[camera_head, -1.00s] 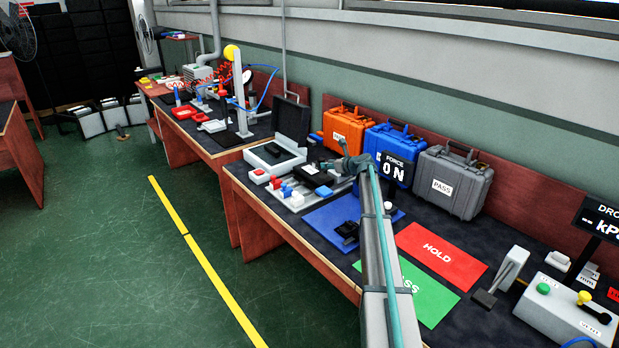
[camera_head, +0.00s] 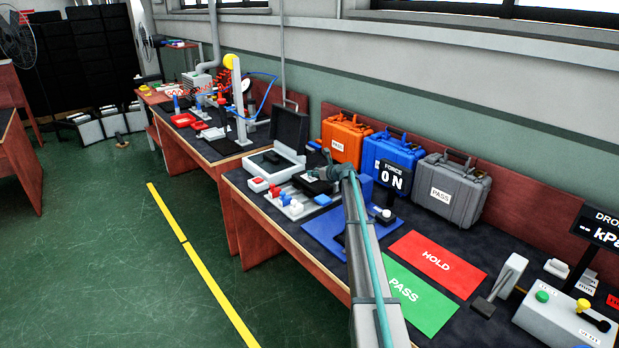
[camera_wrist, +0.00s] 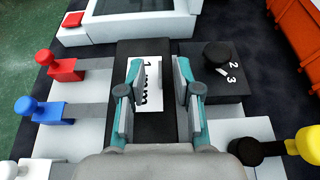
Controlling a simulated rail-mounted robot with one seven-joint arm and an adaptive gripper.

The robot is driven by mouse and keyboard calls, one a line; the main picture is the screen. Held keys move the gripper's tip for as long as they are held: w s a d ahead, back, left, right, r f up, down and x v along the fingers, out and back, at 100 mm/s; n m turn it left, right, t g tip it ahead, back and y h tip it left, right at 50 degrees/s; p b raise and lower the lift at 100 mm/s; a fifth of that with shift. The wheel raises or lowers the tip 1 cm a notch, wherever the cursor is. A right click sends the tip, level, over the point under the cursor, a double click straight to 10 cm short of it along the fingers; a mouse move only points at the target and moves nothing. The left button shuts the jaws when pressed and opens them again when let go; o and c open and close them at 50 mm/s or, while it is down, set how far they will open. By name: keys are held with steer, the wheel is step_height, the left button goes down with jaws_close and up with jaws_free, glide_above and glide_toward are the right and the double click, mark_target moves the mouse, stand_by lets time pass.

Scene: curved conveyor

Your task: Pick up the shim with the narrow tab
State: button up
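Several shims with coloured grips lie on a white rack in the wrist view. The red-gripped shim (camera_wrist: 59,68) has a grey strip that looks narrower than the strip of the blue-gripped shim (camera_wrist: 50,113) below it. A white-gripped piece (camera_wrist: 10,169) is partly cut off at the lower left. I cannot tell for certain which one has the narrow tab. My gripper (camera_wrist: 157,88) is open and empty, to the right of these shims, above a black block with a white label marked 1. In the head view my gripper (camera_head: 322,172) hovers over the rack area, partly hidden by my arm.
A black block with a round knob (camera_wrist: 218,53) and marks 2 and 3 stands at the right. A yellow-gripped piece (camera_wrist: 306,145) lies lower right. An open case (camera_head: 276,165) stands behind the rack. The blue mat (camera_head: 322,228) lies in front.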

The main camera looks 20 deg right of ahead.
steer(key=shift+x, duration=1)
steer(key=shift+c, duration=0.3)
jaws_close()
steer(key=shift+r, duration=0.1)
